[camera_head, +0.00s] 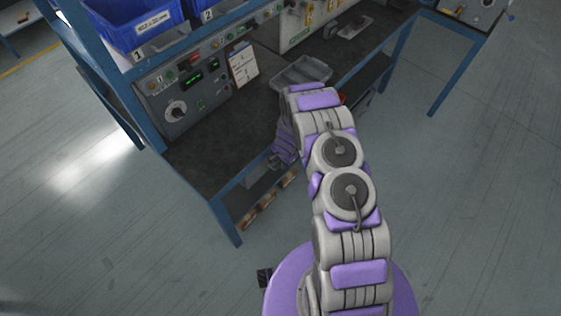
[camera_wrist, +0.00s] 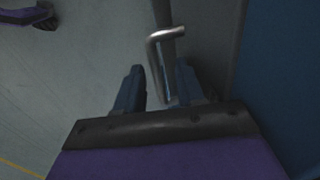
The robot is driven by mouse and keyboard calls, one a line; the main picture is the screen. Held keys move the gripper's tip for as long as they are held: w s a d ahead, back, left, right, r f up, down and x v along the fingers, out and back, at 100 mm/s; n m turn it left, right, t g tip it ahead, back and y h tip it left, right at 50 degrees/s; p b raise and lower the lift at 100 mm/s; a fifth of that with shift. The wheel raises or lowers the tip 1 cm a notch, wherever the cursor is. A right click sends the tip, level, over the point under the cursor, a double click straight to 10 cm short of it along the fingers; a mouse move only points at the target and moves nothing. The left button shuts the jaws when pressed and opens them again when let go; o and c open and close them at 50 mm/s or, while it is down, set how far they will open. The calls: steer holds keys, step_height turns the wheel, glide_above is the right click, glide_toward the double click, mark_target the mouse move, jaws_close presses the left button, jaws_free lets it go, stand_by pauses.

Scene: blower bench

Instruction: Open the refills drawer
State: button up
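My gripper (camera_wrist: 158,88) shows in the wrist view with its two dark blue fingers apart. A bent metal bar handle (camera_wrist: 166,36) reaches in between the fingers, nearer the right one. I cannot tell whether either finger touches it. The handle stands by a grey panel (camera_wrist: 208,45), which looks like a drawer front; no label is readable. In the head view my gripper (camera_head: 276,160) is at the bench's front edge, largely hidden by my arm. A grey drawer-like box (camera_head: 263,177) shows under the bench top there, and its opening cannot be judged.
The dark bench top (camera_head: 212,150) has a blue frame and a corner leg (camera_head: 225,222). A grey tray (camera_head: 302,72) lies on it behind my arm. A control panel (camera_head: 185,95) and blue bins (camera_head: 135,22) stand at the back.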

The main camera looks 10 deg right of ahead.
steer(key=shift+w+d+f, duration=0.15)
steer(key=shift+d+f, duration=0.05)
steer(key=shift+d, duration=0.5)
steer(key=shift+c, duration=0.6)
steer(key=shift+r, duration=0.1)
steer(key=shift+c, duration=1.4)
steer(key=shift+a, duration=0.45)
jaws_close()
steer(key=shift+d, duration=0.2)
